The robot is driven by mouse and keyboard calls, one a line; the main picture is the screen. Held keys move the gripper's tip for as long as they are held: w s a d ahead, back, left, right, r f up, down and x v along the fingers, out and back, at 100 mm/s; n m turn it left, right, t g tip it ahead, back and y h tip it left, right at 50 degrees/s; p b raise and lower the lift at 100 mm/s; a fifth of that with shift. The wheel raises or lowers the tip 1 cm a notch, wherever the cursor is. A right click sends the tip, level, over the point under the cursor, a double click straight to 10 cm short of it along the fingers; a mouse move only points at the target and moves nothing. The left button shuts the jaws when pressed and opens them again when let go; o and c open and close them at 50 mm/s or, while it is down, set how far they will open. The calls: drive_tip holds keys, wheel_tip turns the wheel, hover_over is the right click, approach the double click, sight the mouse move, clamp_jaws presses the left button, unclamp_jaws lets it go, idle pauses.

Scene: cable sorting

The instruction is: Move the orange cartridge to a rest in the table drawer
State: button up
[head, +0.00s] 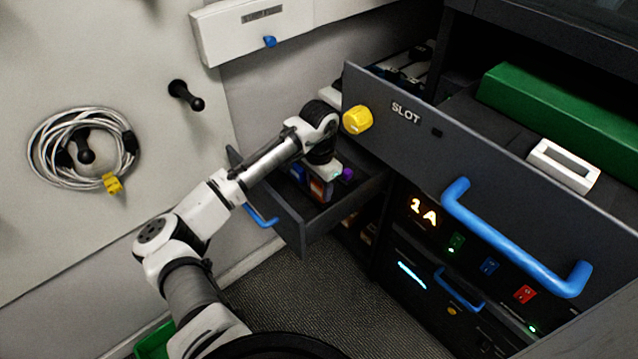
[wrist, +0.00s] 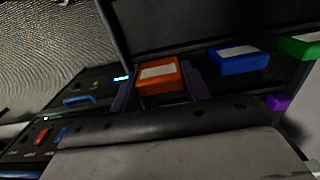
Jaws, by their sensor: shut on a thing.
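The orange cartridge (wrist: 158,76) has a pale label and sits between the two dark fingers of my gripper (wrist: 160,84) in the wrist view. My gripper is shut on it. In the head view the orange cartridge (head: 320,189) shows below my gripper (head: 322,178), within the outline of a small open grey drawer (head: 338,212) with a blue handle. I cannot tell whether the cartridge touches the drawer floor. A blue cartridge (wrist: 236,58) and a green cartridge (wrist: 300,46) are to its right in the wrist view.
A larger open drawer marked SLOT (head: 420,135) juts out above and right, with a yellow knob (head: 357,117) and blue handle (head: 515,245). A purple piece (wrist: 278,102) is near my gripper. Coiled cable (head: 80,150) hangs at left. Carpet below is clear.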

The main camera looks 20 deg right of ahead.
drive_tip(key=shift+f, duration=0.4)
idle(0.8)
drive_tip(key=o, duration=1.5)
drive_tip(key=shift+r, duration=0.1)
drive_tip(key=shift+r+p, duration=3.3)
drive_tip(key=shift+r, duration=0.15)
